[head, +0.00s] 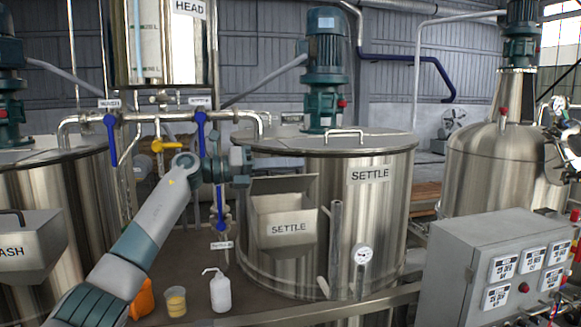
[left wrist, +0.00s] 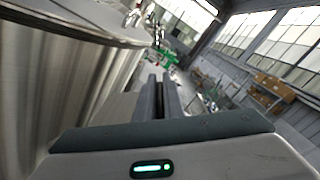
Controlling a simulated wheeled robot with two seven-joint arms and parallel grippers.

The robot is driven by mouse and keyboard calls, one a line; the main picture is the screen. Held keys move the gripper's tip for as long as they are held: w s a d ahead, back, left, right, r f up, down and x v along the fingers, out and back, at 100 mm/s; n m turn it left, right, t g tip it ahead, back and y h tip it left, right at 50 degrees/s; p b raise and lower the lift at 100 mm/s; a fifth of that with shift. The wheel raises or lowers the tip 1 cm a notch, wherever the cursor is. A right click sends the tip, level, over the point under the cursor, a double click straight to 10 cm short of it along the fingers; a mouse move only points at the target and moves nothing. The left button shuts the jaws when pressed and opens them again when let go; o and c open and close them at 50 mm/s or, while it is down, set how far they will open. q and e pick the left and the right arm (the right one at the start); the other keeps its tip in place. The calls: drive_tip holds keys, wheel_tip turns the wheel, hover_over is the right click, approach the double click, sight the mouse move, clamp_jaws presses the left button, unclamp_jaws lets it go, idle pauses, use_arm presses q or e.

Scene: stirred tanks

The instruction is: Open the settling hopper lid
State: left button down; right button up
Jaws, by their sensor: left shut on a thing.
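The settling hopper (head: 287,229) is a steel box marked SETTLE on the front of the big steel tank. Its lid (head: 288,185) is a flat panel that stands tilted up above the hopper mouth. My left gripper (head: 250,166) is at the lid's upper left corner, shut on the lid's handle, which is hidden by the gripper. In the left wrist view the two dark fingers (left wrist: 160,95) lie close together, and the gripped part is hard to make out. My right gripper is not in view.
The settle tank (head: 382,210) has a top handle and motor. Blue-handled valves (head: 201,135) and pipes stand close behind my left wrist. A white squeeze bottle (head: 220,291) and a yellow-filled beaker (head: 175,302) stand below. A grey control box (head: 460,265) is at right.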

use_arm(q)
drive_tip(key=c, duration=1.9)
unclamp_jaws()
drive_tip(key=shift+a, duration=0.1)
drive_tip(key=shift+s+a+f+b, duration=0.1)
drive_tip(key=shift+s+a+b, duration=0.05)
drive_tip(key=shift+a+b, duration=0.2)
drive_tip(key=b+v, duration=0.6)
drive_tip(key=v, duration=1)
drive_tip(key=shift+a, duration=0.3)
